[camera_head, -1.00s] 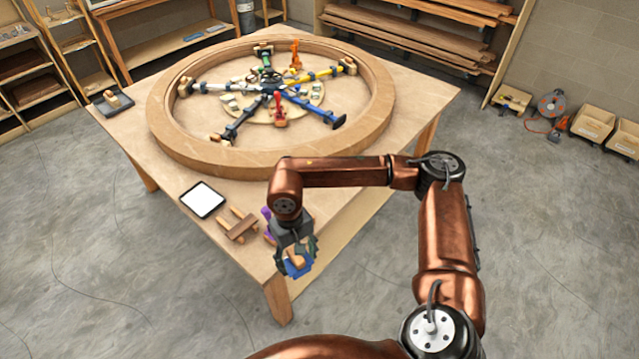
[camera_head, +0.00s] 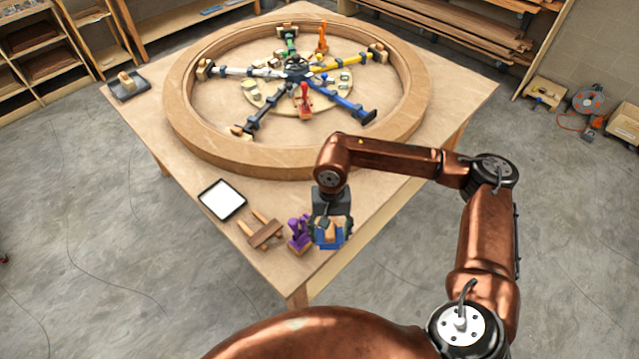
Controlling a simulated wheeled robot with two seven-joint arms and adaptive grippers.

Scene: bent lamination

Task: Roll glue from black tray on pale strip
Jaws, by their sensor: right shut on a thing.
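The black tray (camera_head: 222,200) lies flat near the table's left front edge, with a white surface inside its dark rim. My right gripper (camera_head: 331,222) points down near the table's front corner, to the right of the tray. It is shut on a blue tool (camera_head: 330,240) with a tan wooden part; the fingers hide some of it. I cannot tell whether the tool touches the table. I cannot clearly make out a separate pale strip. My left gripper is not in view.
A purple clamp (camera_head: 299,234) stands just left of the held tool, beside a brown wooden piece with pegs (camera_head: 264,232). A large wooden ring (camera_head: 250,160) with coloured clamps inside fills most of the table (camera_head: 160,140). A wooden-handled block (camera_head: 128,86) sits at the far left.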

